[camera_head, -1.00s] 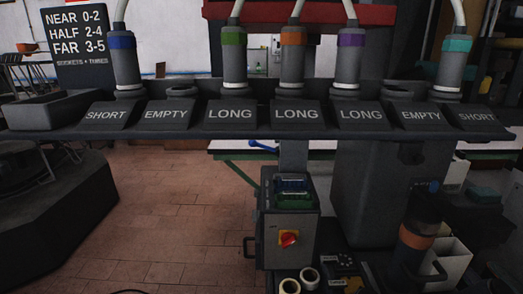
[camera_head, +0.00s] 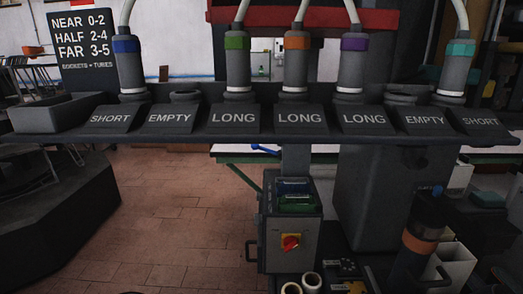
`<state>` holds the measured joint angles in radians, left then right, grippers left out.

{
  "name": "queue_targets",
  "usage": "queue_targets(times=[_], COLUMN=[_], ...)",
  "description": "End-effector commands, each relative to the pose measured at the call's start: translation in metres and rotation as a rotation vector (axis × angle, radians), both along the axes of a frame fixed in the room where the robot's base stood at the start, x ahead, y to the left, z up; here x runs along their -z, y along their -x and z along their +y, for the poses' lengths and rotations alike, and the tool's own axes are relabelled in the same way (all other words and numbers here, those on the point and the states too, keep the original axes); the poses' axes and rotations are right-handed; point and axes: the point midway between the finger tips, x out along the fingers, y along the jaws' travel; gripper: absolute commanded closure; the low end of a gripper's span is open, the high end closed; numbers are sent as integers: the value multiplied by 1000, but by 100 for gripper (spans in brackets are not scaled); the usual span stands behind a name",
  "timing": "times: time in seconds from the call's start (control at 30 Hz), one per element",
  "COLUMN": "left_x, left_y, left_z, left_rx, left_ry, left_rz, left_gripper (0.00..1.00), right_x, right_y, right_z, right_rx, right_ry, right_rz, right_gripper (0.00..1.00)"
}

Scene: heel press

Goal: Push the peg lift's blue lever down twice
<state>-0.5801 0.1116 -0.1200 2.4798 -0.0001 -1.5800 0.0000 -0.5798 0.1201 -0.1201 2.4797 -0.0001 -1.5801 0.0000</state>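A small blue handle (camera_head: 265,149) shows just below the dark rack, left of centre. It may be the lever, but I cannot tell what it is fixed to, as the rack hides what is above it. A second small blue part (camera_head: 437,190) shows at the right, above a dark cylinder with an orange band (camera_head: 419,243). I cannot tell which blue part belongs to the peg lift. Neither of my grippers is in view.
A dark rack (camera_head: 300,136) with labelled bays and several colour-banded tubes (camera_head: 237,62) spans the view. Below it stand a grey box with a red switch (camera_head: 290,242) and a grey column (camera_head: 375,195). Brick floor (camera_head: 185,220) is clear at lower left.

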Motion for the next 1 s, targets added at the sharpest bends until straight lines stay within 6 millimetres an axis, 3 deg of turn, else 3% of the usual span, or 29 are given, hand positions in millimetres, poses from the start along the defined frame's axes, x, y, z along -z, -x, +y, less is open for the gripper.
queue_targets(times=[0.03, 0.13, 1.0], left_x=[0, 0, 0], left_y=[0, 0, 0], left_z=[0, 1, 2], left_rx=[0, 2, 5], left_ry=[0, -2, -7], left_rz=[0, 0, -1], left_gripper=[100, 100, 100], right_x=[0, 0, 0], right_y=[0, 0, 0], right_z=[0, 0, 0], right_rx=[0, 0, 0], right_ry=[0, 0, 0], right_rz=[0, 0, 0], right_gripper=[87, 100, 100])
